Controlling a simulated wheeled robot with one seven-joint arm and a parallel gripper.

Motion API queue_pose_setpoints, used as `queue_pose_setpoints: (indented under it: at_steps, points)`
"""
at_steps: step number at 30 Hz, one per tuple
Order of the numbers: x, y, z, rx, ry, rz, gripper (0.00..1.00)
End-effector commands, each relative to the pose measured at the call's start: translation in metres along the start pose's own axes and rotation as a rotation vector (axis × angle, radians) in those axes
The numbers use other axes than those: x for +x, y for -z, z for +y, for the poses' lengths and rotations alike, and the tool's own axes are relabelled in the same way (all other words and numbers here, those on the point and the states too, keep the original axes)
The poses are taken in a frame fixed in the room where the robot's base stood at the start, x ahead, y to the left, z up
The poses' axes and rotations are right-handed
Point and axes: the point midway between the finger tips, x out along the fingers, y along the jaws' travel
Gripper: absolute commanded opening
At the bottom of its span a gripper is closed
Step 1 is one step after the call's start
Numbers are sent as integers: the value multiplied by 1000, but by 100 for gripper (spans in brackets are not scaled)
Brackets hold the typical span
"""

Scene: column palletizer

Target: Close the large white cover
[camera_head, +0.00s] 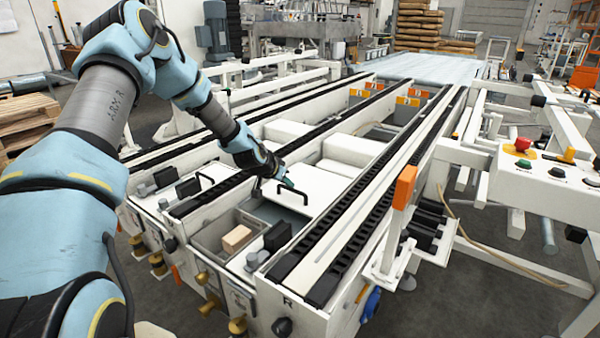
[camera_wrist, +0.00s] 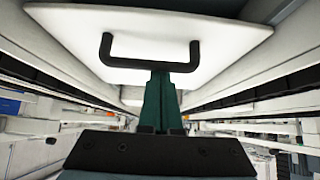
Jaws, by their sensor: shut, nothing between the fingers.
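The large white cover (camera_head: 322,187) lies between the black roller rails in the head view, with a black bar handle near its front edge. A grey compartment shows open in front of it. In the wrist view the cover (camera_wrist: 220,50) fills the upper middle, and its black handle (camera_wrist: 107,50) faces me. My gripper (camera_head: 288,183) is at the handle; its green fingers (camera_wrist: 160,78) are shut and empty. Their tips overlap the handle bar in the wrist view; I cannot tell whether they touch it. The cover's exact tilt is unclear.
A wooden block (camera_head: 237,238) sits in the open compartment at the front. A smaller black handle (camera_head: 205,181) stands to the left. Long black rails (camera_head: 335,225) flank the cover. An orange block (camera_head: 404,187) and a control panel (camera_head: 545,170) stand to the right.

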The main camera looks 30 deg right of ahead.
Motion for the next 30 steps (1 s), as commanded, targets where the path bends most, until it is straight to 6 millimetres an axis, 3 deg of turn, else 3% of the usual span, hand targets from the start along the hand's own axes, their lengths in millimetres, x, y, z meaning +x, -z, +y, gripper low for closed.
queue_pose_setpoints:
  at_steps: [6, 12, 30]
  points:
    - [-34, -37, 0, -3, -1, -6, 0]
    - [-48, -54, 0, -3, -1, -5, 0]
    - [-50, -57, 0, -3, -1, -8, 0]
